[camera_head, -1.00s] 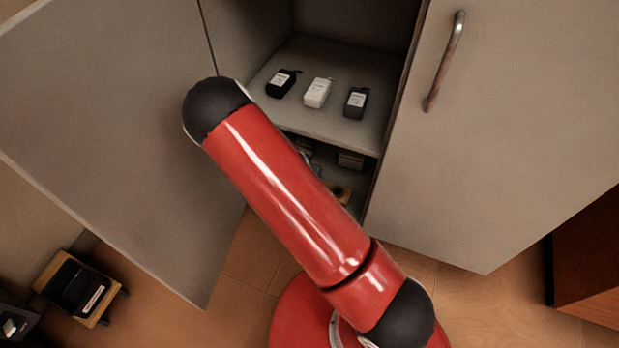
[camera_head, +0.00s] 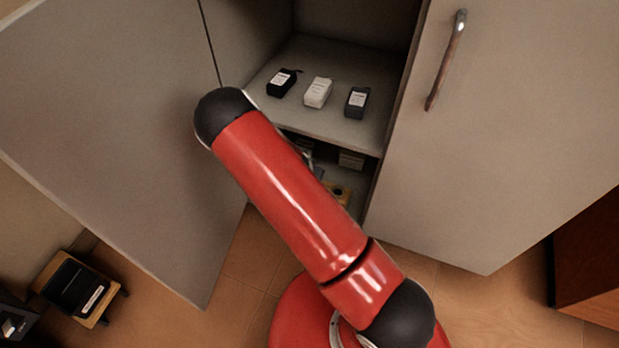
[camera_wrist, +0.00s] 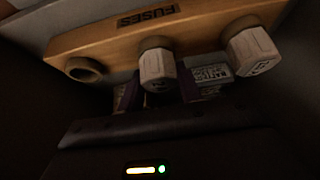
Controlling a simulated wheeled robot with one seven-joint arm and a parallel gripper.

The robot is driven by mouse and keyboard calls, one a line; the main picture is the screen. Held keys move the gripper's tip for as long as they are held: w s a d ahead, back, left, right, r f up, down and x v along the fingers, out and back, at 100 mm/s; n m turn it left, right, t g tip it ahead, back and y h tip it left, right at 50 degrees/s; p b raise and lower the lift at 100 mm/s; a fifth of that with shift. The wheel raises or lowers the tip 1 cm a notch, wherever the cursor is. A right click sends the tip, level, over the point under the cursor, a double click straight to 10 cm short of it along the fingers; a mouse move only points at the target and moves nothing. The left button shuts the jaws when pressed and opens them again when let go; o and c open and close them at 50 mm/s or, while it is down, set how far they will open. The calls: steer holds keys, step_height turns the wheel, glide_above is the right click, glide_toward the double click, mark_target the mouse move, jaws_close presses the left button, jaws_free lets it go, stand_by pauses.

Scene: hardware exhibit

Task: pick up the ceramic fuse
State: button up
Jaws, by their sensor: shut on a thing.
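In the wrist view a wooden fuse board (camera_wrist: 110,42) marked "FUSES" runs across the top, its lettering upside down. A white ceramic fuse (camera_wrist: 158,72) stands at its middle ring, and I cannot tell whether it is still seated there. My gripper (camera_wrist: 158,92) is shut on this fuse, with a dark finger at each side. A second white ceramic fuse (camera_wrist: 253,51) sits at the right end of the board. The left ring (camera_wrist: 84,69) is empty. In the head view my arm hides the gripper, and part of a yellowish wooden piece (camera_head: 341,190) shows on the lower shelf.
The lower shelf is inside a grey cabinet, under an upper shelf (camera_head: 320,122) with several small boxed items. An open door (camera_head: 110,130) stands left and a handled door (camera_head: 510,130) right. Labelled battery boxes (camera_wrist: 212,73) lie behind the fuses. A small stool (camera_head: 103,309) stands lower left.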

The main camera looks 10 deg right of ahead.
steer(key=shift+r, duration=0.75)
step_height(320, 180, up, 2)
steer(key=shift+r, duration=0.2)
steer(key=s+a, duration=1)
steer(key=s, duration=0.4)
steer(key=shift+s+a+f+p, duration=0.2)
steer(key=shift+s+a+p, duration=0.1)
